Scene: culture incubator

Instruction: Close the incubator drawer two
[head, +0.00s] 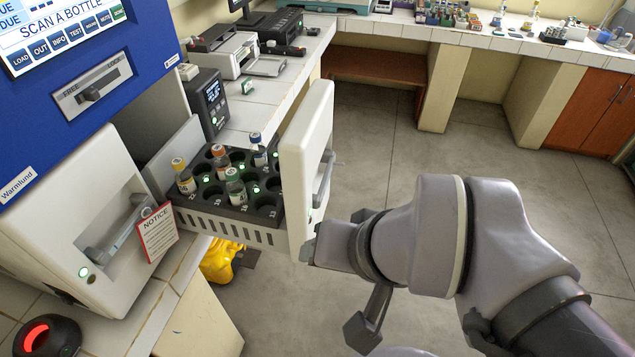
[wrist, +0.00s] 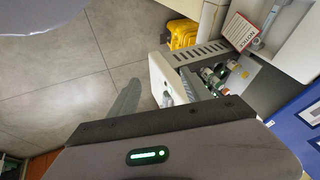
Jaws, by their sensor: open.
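The incubator drawer (head: 225,231) is pulled out of the blue incubator (head: 90,85). Its white front panel (head: 305,140) has a grey bar handle (head: 325,175) on the outer face. The drawer holds a black rack with several capped vials; small green lights glow among the wells. My gripper (head: 312,245) is at the lower outer side of the front panel, close to the handle's lower end. In the wrist view, the open fingers (wrist: 163,90) reach toward the panel (wrist: 163,72) with the handle (wrist: 168,98) between them. I cannot tell whether they touch it.
A second white drawer front (head: 65,215) stands left, shut, with a red-edged notice (head: 158,234) hanging at its handle. A black device with a red light (head: 45,335) sits on the counter. A yellow object (head: 220,262) lies below the open drawer. Floor to the right is clear.

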